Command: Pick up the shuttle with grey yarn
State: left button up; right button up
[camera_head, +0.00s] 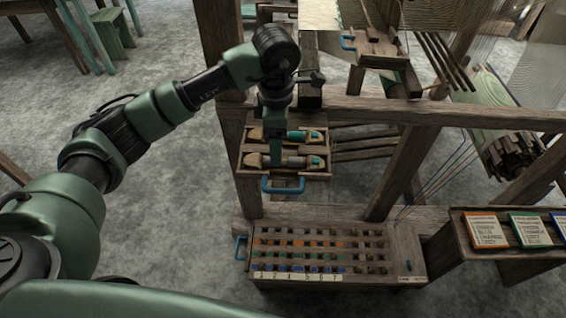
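Two wooden shuttles lie side by side in a small wooden tray (242,160) with a blue handle, at the middle of the view. The upper shuttle (314,134) shows teal yarn. The lower shuttle (299,161) shows a dull grey-brown winding and a teal patch at its right end; it looks like the grey one, but the colour is hard to tell. My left gripper (276,160) points down over the tray, its tip in front of the lower shuttle and hiding part of both. Whether its fingers are open or touch a shuttle cannot be made out. My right gripper is out of view.
A loom beam (440,113) runs across just behind and right of the tray. Below stands a wooden rack (345,228) with rows of coloured pegs. Cards lie on a bench (465,250) at the right. Open grey floor lies to the left.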

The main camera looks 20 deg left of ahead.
pick_arm(q)
jog(key=f, duration=0.1)
jog(key=f+p, duration=0.1)
jog(key=f, duration=0.2)
jog(key=shift+s+d+f+p, duration=0.25)
jog(key=shift+s+p, duration=0.1)
jog(key=shift+p, duration=0.05)
jog(key=shift+f, duration=0.35)
grip_shut()
jog(key=shift+w, duration=0.1)
jog(key=shift+r, duration=0.1)
notch_tip(320, 180, up, 20)
jog(key=b, duration=0.2)
